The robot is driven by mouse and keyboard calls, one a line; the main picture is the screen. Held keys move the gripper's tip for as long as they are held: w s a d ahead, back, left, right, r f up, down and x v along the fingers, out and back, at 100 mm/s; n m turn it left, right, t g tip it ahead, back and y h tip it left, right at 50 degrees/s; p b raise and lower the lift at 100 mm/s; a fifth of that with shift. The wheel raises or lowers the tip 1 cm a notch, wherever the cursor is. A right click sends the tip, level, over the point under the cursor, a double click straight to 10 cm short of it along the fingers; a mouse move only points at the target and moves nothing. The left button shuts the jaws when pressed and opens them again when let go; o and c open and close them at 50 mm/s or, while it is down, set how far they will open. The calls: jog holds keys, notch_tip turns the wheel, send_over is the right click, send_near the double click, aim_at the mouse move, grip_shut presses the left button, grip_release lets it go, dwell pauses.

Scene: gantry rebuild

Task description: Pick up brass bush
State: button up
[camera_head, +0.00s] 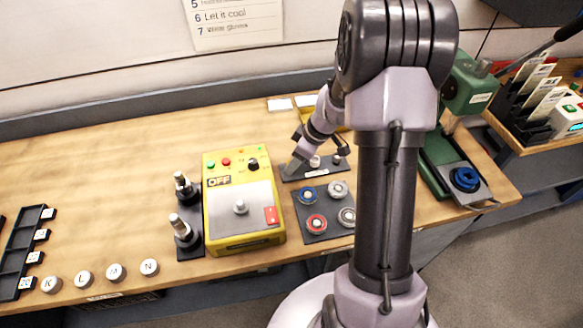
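My gripper (294,164) points down at the left end of a narrow dark tray (325,171) behind the parts mat. It is small here, and I cannot tell whether its fingers are open or hold anything. Two small pale metal parts, a left one (315,161) and a right one (337,159), stand on that tray right of the gripper. I cannot make out a clearly brass-coloured bush; it may be hidden by the gripper or too small to tell.
A dark mat (327,206) in front holds blue, red and silver rings. A yellow heater box (243,235) reading OFF stands left of it. Two upright posts (184,230) stand farther left. A green press (466,90) stands right, behind my arm.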

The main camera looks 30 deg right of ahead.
jog(key=shift+w+a+f, duration=0.15)
jog(key=shift+w+f, duration=0.05)
jog(key=shift+f, duration=0.35)
jog(key=shift+r, duration=0.1)
grip_shut()
